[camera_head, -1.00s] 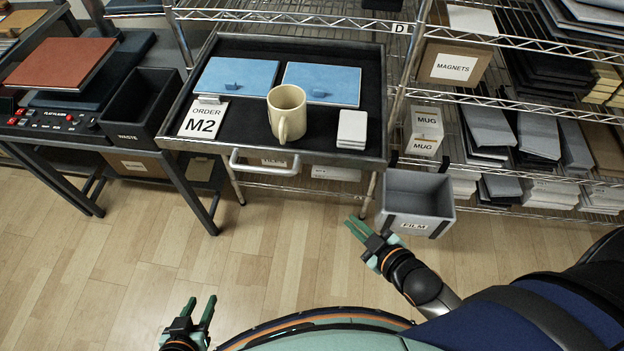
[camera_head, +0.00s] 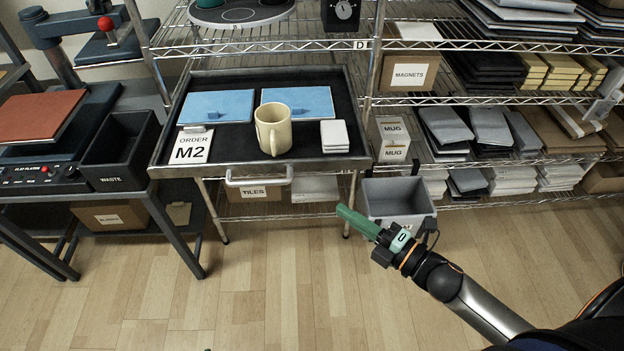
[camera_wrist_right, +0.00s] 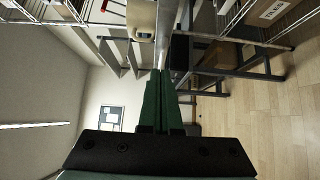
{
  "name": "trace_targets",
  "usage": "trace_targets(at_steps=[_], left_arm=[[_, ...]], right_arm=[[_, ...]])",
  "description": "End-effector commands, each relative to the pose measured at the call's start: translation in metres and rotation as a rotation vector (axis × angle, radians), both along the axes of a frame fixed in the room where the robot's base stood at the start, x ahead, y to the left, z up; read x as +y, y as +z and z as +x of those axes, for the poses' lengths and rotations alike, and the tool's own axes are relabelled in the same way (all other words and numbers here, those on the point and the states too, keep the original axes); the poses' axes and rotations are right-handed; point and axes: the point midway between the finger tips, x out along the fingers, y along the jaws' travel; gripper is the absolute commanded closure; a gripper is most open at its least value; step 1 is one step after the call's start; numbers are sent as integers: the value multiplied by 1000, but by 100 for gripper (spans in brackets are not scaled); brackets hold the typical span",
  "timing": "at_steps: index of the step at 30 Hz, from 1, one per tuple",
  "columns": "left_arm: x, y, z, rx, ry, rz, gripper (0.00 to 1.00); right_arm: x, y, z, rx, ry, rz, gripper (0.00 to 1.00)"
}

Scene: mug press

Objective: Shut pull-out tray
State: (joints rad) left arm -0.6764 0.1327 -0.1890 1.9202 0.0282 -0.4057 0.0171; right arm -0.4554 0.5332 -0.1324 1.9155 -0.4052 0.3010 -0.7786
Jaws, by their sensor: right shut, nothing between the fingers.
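The pull-out tray (camera_head: 330,165) is a dark tray with a black lining, standing out in front of the wire shelf rack. Its pale front handle (camera_head: 259,179) is a bar below the front rim. On the tray are a cream mug (camera_head: 273,130), two blue panels (camera_head: 216,107), a stack of white tiles (camera_head: 334,136) and an "ORDER M2" card (camera_head: 192,148). My right gripper (camera_head: 343,212) is shut and empty, in front of and below the tray's right corner, apart from the handle. Its green fingers also show together in the right wrist view (camera_wrist_right: 160,95). My left gripper is not in view.
A grey bin (camera_head: 397,196) stands right of the tray, partly behind my right gripper. The black waste bin (camera_head: 122,152) and a press table are at left. Wire shelves (camera_head: 480,98) fill the back right. The wooden floor in front is clear.

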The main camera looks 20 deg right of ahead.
Motion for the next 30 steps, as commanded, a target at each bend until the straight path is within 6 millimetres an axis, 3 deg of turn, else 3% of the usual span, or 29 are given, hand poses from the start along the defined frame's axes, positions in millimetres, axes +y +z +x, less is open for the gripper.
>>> trace_targets(at_steps=[19, 24, 30], left_arm=[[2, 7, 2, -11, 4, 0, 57], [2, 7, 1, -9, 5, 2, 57], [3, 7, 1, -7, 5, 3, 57]], right_arm=[[48, 2, 88, 1, -2, 3, 100], [40, 0, 110, 2, -3, 2, 100], [36, 0, 122, 4, -2, 3, 100]])
